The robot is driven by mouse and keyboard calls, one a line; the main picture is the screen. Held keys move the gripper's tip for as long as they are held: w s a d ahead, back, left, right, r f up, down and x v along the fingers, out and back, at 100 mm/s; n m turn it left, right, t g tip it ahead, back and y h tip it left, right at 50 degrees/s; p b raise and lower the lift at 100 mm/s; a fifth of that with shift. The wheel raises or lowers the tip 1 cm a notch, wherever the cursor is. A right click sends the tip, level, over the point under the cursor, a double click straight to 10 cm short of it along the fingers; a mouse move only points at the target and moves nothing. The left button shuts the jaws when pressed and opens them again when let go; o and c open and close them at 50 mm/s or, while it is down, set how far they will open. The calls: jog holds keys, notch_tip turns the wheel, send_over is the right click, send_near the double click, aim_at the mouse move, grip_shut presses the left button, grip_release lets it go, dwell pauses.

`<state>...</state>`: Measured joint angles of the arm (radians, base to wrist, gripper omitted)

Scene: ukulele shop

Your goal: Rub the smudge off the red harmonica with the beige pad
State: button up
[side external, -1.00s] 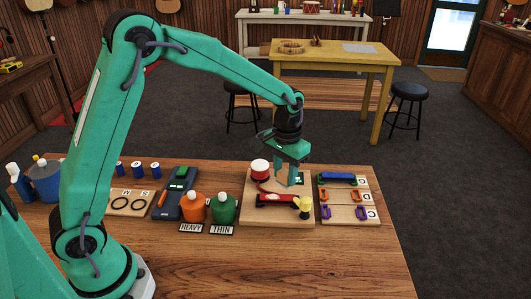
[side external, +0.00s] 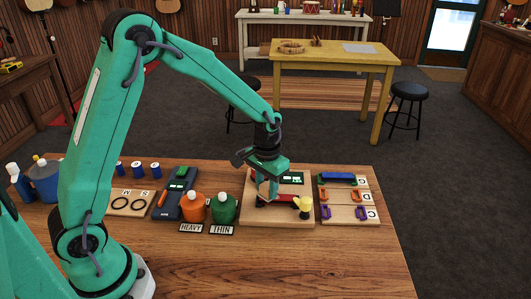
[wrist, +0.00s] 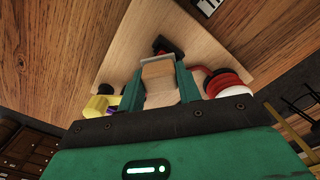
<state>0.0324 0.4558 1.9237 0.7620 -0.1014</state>
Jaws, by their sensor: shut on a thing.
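The red harmonica (side external: 287,198) lies on a light wooden board (side external: 250,219); my gripper hides its left part. In the wrist view a dark red end of it (wrist: 168,45) shows beyond the fingertips. My gripper (side external: 266,197) is low over the left part of the harmonica. It is shut on the beige pad (wrist: 157,72), which sits between the two fingers. The pad is at or just above the harmonica; I cannot tell whether they touch. I cannot make out the smudge.
A yellow-topped thing (side external: 304,207) stands at the board's front right. A red-and-white round thing (wrist: 226,84) shows beside my fingers. The orange bottle (side external: 194,208) and green bottle (side external: 223,209) stand left of the board. A letter-marked board (side external: 349,213) lies to the right. The front table is clear.

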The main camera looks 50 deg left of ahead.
aim_at(285, 197)
jog(key=shift+s+a, duration=0.55)
jog(key=w+d, duration=0.4)
jog(key=shift+w+d, duration=0.3)
notch_tip(285, 197, up, 8)
jog(key=shift+s+a, duration=0.15)
dwell(0.6)
